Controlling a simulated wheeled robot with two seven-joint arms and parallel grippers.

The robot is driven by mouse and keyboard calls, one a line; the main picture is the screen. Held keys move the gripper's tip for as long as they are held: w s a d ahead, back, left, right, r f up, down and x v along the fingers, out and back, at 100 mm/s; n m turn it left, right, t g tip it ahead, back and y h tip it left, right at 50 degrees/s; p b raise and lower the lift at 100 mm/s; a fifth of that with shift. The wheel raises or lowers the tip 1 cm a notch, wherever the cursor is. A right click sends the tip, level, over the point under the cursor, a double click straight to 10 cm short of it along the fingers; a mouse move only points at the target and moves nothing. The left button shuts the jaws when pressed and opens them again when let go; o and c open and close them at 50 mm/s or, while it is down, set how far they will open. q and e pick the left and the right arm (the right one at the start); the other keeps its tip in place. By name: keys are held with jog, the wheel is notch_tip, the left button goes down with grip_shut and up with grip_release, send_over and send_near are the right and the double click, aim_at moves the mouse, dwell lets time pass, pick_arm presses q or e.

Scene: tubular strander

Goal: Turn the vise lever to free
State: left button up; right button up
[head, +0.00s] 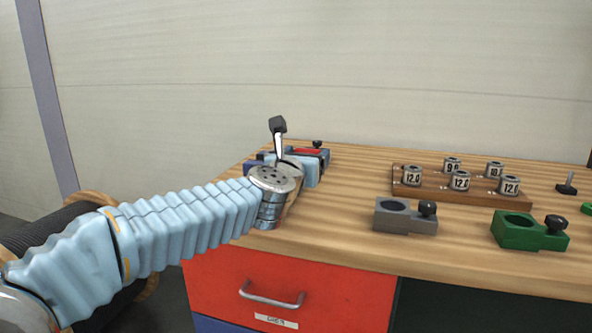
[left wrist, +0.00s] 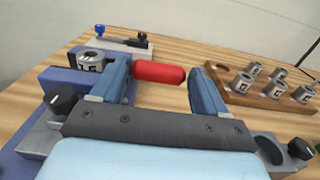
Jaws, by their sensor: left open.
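The vise lever has a red cylindrical grip (left wrist: 160,72); its red also shows in the head view (head: 307,151). My left gripper (left wrist: 157,80) is open, with its two blue fingers on either side of the red grip. The grip's left end meets or passes behind the left finger, and a small gap shows at the right finger. Contact is unclear. The blue vise (left wrist: 62,76) holds a metal ring (left wrist: 91,61) at the left. In the head view my left gripper (head: 306,164) covers much of the vise (head: 262,156). My right gripper is out of view.
A wooden rack (head: 408,188) with several numbered metal rings stands right of the vise. Grey (head: 405,219) and green (head: 520,232) clamp blocks with black knobs sit near the bench's front edge. A red drawer (head: 330,290) is below. Bare wood lies between vise and rack.

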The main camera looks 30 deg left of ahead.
pick_arm(q)
jog(key=v, duration=0.9)
jog(key=shift+w+f, duration=0.1)
jog(key=shift+f, duration=0.15)
jog(key=shift+c, duration=1.2)
jog(key=shift+t, duration=0.9)
jog(key=s+f+b, duration=0.1)
jog(key=b, duration=0.2)
jog(key=s+f+b, duration=0.1)
jog(key=f+b, duration=0.1)
jog(key=b, duration=0.1)
jog(key=s+a+f+b, duration=0.1)
jog(key=b, duration=0.2)
jog(key=shift+f+b, duration=0.25)
jog(key=shift+b, duration=0.1)
grip_shut()
jog(key=shift+a+r+y, duration=0.1)
jog(key=shift+y, duration=0.2)
jog(key=shift+w+a+r, duration=0.1)
jog(key=shift+w+r, duration=0.1)
jog(key=shift+w, duration=0.15)
jog(key=p+x, duration=0.1)
jog(key=x, duration=0.8)
jog(key=shift+r, duration=0.15)
